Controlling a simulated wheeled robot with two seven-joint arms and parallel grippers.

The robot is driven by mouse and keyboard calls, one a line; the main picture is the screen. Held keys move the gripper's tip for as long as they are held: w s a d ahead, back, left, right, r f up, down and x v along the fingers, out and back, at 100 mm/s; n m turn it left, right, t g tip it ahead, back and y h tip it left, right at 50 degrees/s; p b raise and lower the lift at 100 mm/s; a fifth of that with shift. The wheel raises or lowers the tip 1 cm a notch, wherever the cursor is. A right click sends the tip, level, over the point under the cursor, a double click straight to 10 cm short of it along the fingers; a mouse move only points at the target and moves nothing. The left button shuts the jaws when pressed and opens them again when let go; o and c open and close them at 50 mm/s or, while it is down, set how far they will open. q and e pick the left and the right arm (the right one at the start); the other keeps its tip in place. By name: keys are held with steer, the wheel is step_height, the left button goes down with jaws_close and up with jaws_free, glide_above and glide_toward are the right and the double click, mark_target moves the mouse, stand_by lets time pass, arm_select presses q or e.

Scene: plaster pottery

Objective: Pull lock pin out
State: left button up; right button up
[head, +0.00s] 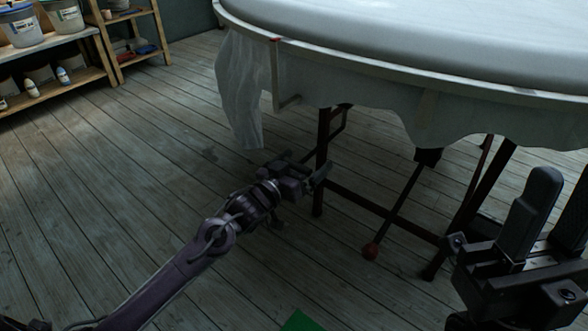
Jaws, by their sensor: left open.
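A round table (350,68) with a pale draped top stands on dark metal legs. Under it a slanted dark rod (402,200) hangs from a dark block and ends in a red ball knob (371,251) near the floor. I cannot tell which part is the lock pin; no pin shows clearly. My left gripper (310,180) is open beside the near left table leg (321,165), below the table's edge, left of the red knob. I see nothing between its fingers. My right gripper (552,225) is at the right edge, its dark fingers upward and apart, with nothing visible between them.
Translucent sheeting (240,95) hangs from the table's left side. A low crossbar (375,208) joins the legs. Wooden shelves (75,85) with buckets and bottles stand at the upper left. The plank floor (130,180) at the left is clear.

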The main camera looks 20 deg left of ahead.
arm_select(q)
steer(key=p+v, duration=0.1)
steer(key=v, duration=0.5)
steer(key=shift+s, duration=0.25)
arm_select(e)
steer(key=w+a+f+m+g+h, duration=0.3)
steer(key=w+f+h, duration=0.3)
steer(key=w, duration=0.2)
steer(key=shift+w+a+f+g+h, duration=0.2)
steer(key=shift+a+f+g+h, duration=0.1)
steer(key=shift+f+g+h, duration=0.1)
